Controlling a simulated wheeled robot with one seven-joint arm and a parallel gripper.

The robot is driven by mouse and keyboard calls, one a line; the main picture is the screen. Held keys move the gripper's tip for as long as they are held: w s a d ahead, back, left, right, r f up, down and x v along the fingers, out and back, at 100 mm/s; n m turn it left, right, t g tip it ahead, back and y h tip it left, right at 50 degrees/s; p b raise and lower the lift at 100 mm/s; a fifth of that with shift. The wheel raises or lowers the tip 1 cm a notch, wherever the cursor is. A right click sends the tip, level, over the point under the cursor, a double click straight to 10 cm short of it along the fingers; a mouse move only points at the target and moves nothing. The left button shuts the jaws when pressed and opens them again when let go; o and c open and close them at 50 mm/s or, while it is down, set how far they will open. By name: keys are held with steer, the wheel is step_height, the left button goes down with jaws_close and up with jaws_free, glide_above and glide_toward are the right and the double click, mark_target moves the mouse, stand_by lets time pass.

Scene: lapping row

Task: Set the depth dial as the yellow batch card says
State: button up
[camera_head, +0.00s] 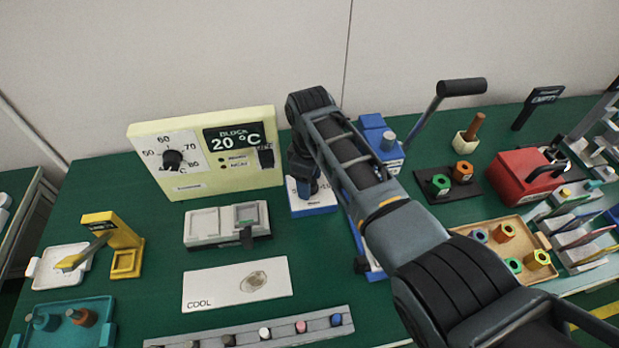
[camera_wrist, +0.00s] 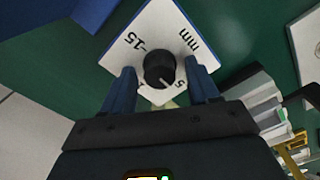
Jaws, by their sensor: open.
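The depth dial is a black round knob (camera_wrist: 160,66) on a white plate (camera_wrist: 128,58) marked 15, mm and 5. Its pale pointer line points toward the bottom of the wrist view, near the 5. My gripper (camera_wrist: 159,74) is open, with one blue finger on each side of the knob; I cannot tell if either touches it. In the head view my gripper (camera_head: 303,182) is low over the blue-edged dial plate (camera_head: 325,208), and the knob is hidden behind it. I cannot pick out the yellow batch card for certain.
A pale yellow block heater (camera_head: 195,185) with its own dial and a 20 °C display stands left of my gripper. A grey two-well unit (camera_head: 205,240) and a white COOL mat (camera_head: 210,285) lie in front. A lever handle (camera_head: 462,88) rises at the right, near my arm.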

steer(key=shift+r, duration=3.9)
